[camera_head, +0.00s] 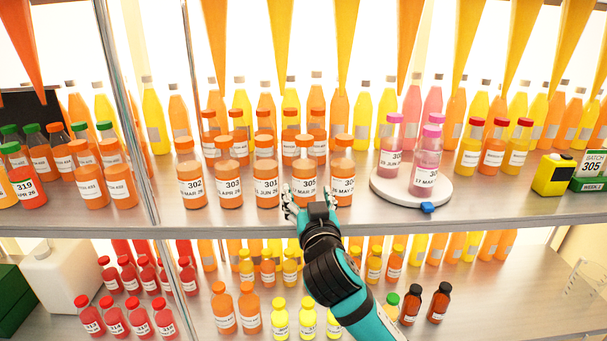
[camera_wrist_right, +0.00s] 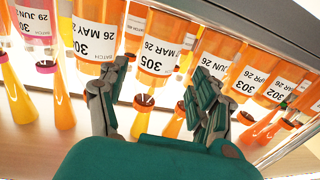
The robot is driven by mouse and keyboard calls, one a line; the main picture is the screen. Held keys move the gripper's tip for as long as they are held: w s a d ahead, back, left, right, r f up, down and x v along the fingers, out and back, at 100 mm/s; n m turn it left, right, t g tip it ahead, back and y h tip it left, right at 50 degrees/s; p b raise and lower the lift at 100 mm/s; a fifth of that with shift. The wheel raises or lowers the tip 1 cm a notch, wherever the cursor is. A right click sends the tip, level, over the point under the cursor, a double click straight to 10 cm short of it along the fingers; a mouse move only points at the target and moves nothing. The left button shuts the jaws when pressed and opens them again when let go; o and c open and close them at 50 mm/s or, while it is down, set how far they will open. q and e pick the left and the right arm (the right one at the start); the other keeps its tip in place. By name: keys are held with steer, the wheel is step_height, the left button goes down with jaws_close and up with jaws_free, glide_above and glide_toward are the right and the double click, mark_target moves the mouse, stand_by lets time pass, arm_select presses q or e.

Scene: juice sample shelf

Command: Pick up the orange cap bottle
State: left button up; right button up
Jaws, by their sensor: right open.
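Several bottles of orange juice with orange caps stand in a row near the front edge of the upper shelf. The bottle labelled 305 (camera_head: 305,174) is in the middle right of the row, with bottle 301 (camera_head: 266,175) to its left and another orange cap bottle (camera_head: 342,172) to its right. My right gripper (camera_head: 309,198) is open at the shelf edge in front of bottle 305. In the right wrist view the picture is upside down; bottle 305 (camera_wrist_right: 158,58) shows beyond and between the spread fingers (camera_wrist_right: 155,95). Nothing is held. My left gripper is not in view.
More orange cap bottles stand close behind the row. Pink bottles (camera_head: 427,172) stand on a round white turntable (camera_head: 383,188) to the right. A metal post (camera_head: 128,110) stands left. The lower shelf (camera_head: 480,295) holds red, orange and yellow bottles.

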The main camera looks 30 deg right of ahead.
mark_target(306, 184)
steer(key=x, duration=0.2)
steer(key=shift+w+d+p, duration=0.3)
steer(key=p+x, duration=0.1)
steer(key=x, duration=0.1)
steer(key=p+x, duration=0.1)
steer(key=x, duration=0.1)
steer(key=shift+w+d+r, duration=0.1)
steer(key=shift+d+r, duration=0.05)
steer(key=shift+r, duration=0.1)
steer(key=shift+w+d+f+p, duration=0.25)
steer(key=shift+w+p, duration=0.1)
steer(key=shift+w, duration=0.1)
steer(key=shift+a, duration=0.15)
steer(key=shift+c, duration=1.1)
steer(key=shift+r, duration=0.1)
steer(key=c, duration=1)
steer(key=shift+o, duration=0.2)
steer(key=shift+r, duration=0.1)
